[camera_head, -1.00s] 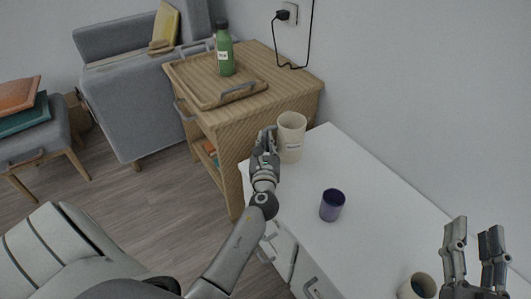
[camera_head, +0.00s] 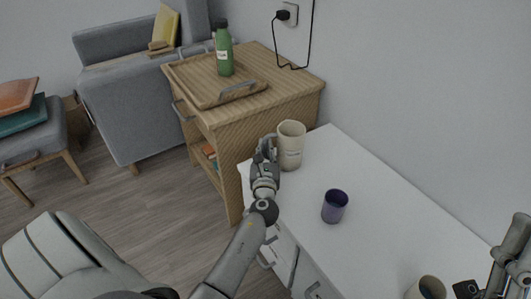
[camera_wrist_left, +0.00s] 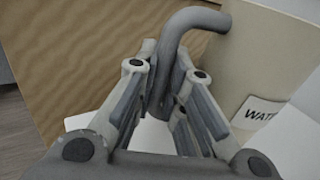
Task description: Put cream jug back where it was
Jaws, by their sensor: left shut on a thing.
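The cream jug (camera_head: 290,147) is upright at the far end of the white desk (camera_head: 385,200), near the wooden cabinet. It appears to rest on the desk top, but I cannot be sure that its base touches. My left gripper (camera_head: 266,150) is at the jug's left side, shut on its handle. In the left wrist view, the grey handle (camera_wrist_left: 190,20) runs down between the fingers of my left gripper (camera_wrist_left: 166,75), and part of a label shows on the jug (camera_wrist_left: 265,55). My right gripper (camera_head: 507,262) is partly cut off at the right edge, its jaws unclear.
A purple cup (camera_head: 335,206) stands mid-desk. Another cream cup (camera_head: 428,289) is at the bottom edge, near my right gripper. The wooden cabinet (camera_head: 290,90) beyond the desk carries a tray (camera_head: 190,83) and a green bottle (camera_head: 224,52). The wall bounds the desk on the right.

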